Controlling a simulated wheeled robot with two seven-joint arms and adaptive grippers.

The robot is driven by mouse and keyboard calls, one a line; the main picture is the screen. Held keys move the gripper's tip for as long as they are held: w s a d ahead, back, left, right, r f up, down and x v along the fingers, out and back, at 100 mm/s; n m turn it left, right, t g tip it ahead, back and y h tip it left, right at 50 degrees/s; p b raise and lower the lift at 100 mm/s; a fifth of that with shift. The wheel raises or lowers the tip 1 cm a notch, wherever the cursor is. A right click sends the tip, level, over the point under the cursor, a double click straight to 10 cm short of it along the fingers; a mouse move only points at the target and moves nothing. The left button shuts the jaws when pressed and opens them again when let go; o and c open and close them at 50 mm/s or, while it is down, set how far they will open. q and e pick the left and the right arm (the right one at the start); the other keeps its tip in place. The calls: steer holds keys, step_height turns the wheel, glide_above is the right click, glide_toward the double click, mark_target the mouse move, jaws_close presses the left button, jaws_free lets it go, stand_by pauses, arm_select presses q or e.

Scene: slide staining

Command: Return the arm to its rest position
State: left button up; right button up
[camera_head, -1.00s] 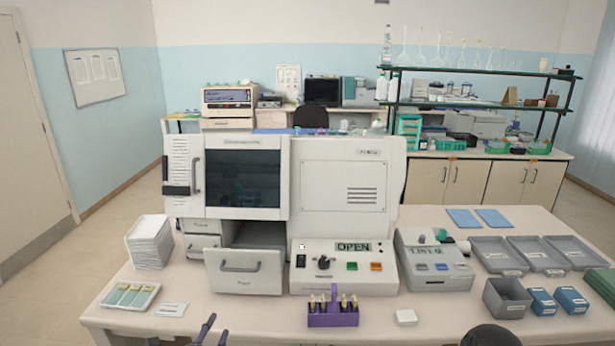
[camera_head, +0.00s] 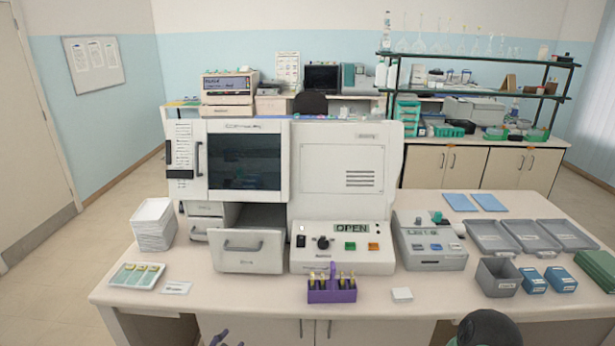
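The tips of my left gripper (camera_head: 226,341) show at the bottom edge, in front of the table's near edge and below the open drawer. They stand apart with nothing seen between them; the rest of the gripper is out of frame. A dark rounded part of my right arm (camera_head: 487,329) shows at the bottom right, and my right gripper is out of view. The white staining machine (camera_head: 345,178) stands on the table with its display reading OPEN. Its lower drawer (camera_head: 247,252) is pulled out.
On the table (camera_head: 430,296) are a slide tray (camera_head: 136,276), stacked white trays (camera_head: 154,225), a purple rack (camera_head: 331,290) with several vials, a small white block (camera_head: 402,295), a grey device (camera_head: 433,246), a grey bin (camera_head: 498,278), blue boxes (camera_head: 560,279) and grey trays (camera_head: 527,236).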

arm_select(q)
steer(key=s+d+f+n+g, duration=0.3)
steer(key=s+f, duration=0.4)
steer(key=f, duration=0.3)
steer(key=s+d+f+n+g+h, duration=0.1)
steer(key=s+d+f+n+g, duration=0.2)
steer(key=s+f+n+g, duration=0.2)
steer(key=s+d+f+n+g+h, duration=0.1)
steer(key=s+d+f+n+g, duration=0.2)
steer(key=s+f+n, duration=0.5)
step_height(320, 180, down, 8)
steer(key=shift+s+d+r+g, duration=0.1)
steer(key=shift+s+d+g, duration=0.25)
steer(key=shift+g, duration=0.15)
